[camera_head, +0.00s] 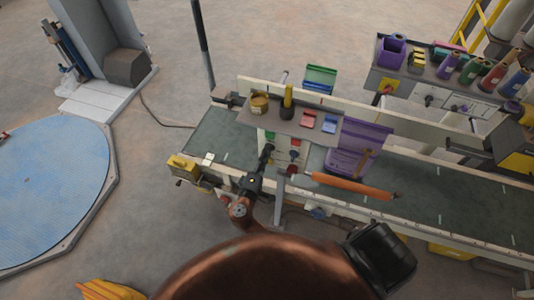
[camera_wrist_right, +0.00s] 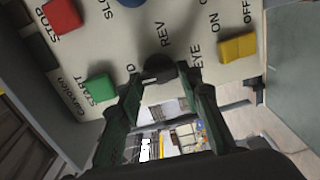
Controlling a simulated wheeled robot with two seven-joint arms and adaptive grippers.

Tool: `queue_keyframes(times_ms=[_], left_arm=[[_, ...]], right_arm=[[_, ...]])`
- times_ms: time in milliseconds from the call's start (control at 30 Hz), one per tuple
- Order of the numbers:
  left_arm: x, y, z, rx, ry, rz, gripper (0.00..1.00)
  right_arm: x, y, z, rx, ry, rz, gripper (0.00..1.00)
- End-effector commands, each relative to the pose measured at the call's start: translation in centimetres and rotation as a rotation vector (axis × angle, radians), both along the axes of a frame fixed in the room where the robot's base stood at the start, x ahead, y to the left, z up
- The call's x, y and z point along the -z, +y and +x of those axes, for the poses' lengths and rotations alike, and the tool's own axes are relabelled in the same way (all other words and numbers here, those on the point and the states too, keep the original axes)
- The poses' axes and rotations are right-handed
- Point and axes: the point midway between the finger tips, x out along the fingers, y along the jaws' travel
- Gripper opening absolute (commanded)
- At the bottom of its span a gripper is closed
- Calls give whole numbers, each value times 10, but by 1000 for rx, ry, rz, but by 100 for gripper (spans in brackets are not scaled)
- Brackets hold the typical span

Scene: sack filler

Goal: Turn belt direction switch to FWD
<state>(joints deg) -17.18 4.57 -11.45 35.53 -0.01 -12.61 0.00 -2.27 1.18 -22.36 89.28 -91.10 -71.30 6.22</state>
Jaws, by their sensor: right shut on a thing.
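The belt direction switch (camera_wrist_right: 160,71) is a round black knob on a pale control panel (camera_wrist_right: 225,72), between REV and a label of which only a D shows. A short white mark shows at its left edge, on the D side; exactly where the switch points is hard to tell. My right gripper (camera_wrist_right: 163,78) is shut on the knob, one finger on each side. In the head view my right gripper (camera_head: 267,151) reaches the panel under the small shelf, and the switch is too small to make out. My left gripper is not in view.
In the wrist view, a red STOP button (camera_wrist_right: 62,16), a green START button (camera_wrist_right: 100,88) and a yellow EYE switch (camera_wrist_right: 237,47) surround the knob. In the head view, an orange roller (camera_head: 350,186) lies right of the gripper over the conveyor belt (camera_head: 440,208).

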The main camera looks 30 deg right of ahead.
Motion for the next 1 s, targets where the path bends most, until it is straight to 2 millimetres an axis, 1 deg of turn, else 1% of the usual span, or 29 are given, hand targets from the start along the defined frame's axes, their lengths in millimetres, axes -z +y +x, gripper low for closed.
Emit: queue_keyframes(times_ms=[233,667,700,933,1000], left_arm=[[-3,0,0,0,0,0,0],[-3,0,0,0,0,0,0],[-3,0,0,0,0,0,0],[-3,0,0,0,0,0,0],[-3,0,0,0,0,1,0]], right_arm=[[0,2,1,-6,39,-33,9],[1,3,1,-6,45,-38,9],[1,3,1,-6,46,-38,35],[1,1,0,-2,44,-38,51],[1,1,0,-2,44,-38,51]])
